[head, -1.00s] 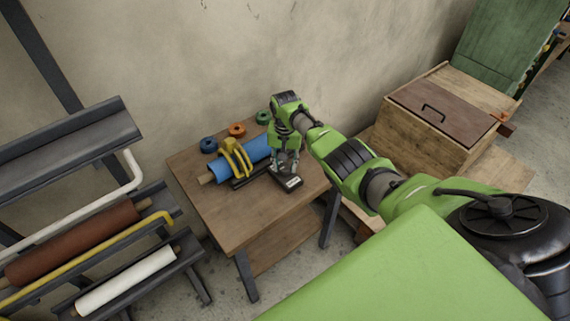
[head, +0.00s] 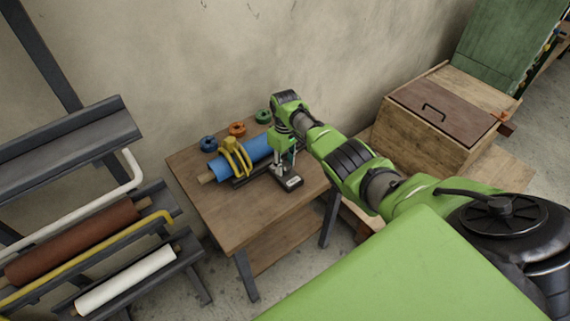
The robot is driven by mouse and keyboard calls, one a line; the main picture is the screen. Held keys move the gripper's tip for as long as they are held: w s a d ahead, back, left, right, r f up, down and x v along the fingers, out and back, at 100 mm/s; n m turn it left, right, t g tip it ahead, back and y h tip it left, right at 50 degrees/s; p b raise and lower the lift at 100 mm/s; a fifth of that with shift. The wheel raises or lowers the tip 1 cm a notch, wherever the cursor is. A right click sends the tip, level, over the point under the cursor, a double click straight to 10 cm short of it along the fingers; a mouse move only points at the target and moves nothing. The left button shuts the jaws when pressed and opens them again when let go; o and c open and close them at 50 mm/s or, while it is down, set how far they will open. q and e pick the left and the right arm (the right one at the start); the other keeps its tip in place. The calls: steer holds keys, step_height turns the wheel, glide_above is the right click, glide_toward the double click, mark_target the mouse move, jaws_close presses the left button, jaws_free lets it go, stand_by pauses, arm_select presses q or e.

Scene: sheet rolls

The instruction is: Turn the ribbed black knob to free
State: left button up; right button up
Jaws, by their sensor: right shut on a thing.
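A small black device with a pale label (head: 291,183) sits on the wooden table, at the right end of the blue roll. My right gripper (head: 287,167) points down onto this device and is shut. The ribbed black knob cannot be made out; the gripper's fingers cover the spot where they close. The blue roll (head: 226,169) lies across the table with a yellow clamp-like frame (head: 236,157) over it. My left gripper is not in view.
Blue (head: 209,144), orange (head: 237,129) and green (head: 263,117) rings lie along the table's back edge by the wall. A rack with brown (head: 75,241) and white (head: 127,281) rolls stands at left. A wooden box (head: 431,128) stands at right. The table's front (head: 236,221) is bare.

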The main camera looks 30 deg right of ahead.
steer(key=n, duration=0.3)
steer(key=shift+s+f+n, duration=0.1)
steer(key=shift+s+n, duration=0.05)
steer(key=shift+n, duration=0.15)
steer(key=shift+n+b, duration=0.35)
steer(key=shift+n, duration=1.45)
steer(key=o, duration=1.1)
steer(key=shift+r, duration=0.2)
